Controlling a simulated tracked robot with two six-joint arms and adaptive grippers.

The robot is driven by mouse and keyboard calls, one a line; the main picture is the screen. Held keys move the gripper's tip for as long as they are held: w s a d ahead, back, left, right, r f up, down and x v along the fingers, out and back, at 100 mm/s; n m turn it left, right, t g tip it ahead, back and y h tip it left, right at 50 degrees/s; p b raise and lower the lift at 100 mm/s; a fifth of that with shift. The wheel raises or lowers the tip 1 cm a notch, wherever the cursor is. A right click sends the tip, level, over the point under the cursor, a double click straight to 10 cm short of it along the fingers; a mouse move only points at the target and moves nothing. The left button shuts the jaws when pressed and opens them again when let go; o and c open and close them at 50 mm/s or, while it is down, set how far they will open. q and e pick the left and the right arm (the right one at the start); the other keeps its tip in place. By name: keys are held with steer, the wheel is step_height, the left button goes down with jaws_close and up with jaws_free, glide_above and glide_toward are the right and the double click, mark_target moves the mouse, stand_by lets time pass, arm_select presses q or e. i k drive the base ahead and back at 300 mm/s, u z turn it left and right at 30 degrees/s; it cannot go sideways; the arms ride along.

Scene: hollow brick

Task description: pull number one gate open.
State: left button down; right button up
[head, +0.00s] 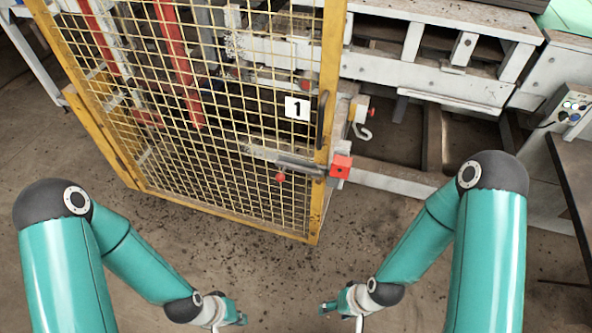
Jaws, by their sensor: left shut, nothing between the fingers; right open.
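The number one gate is a yellow-framed mesh panel (215,110) at upper left in the head view, with a white "1" sign (297,108). A dark upright handle (322,120) is on its right edge. A grey bolt bar (295,163) with a red knob (281,177) runs sideways below the sign, towards a red block (341,166) at the edge. I cannot tell whether the bolt is engaged. My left gripper (238,318) is shut and empty, low in front of the gate. My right gripper (330,308) is open and empty, to its right. Both are apart from the gate.
A grey machine frame (430,75) stands behind and right of the gate, with a metal hook (362,132) near the gate's edge. A control box with buttons (572,108) and a dark panel (575,170) are at the right. The dirty floor (290,265) before the gate is clear.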

mark_target(335, 12)
steer(key=z, duration=0.7)
steer(key=k, duration=1.2)
steer(key=u, duration=1.05)
steer(key=i, duration=1)
steer(key=z, duration=0.05)
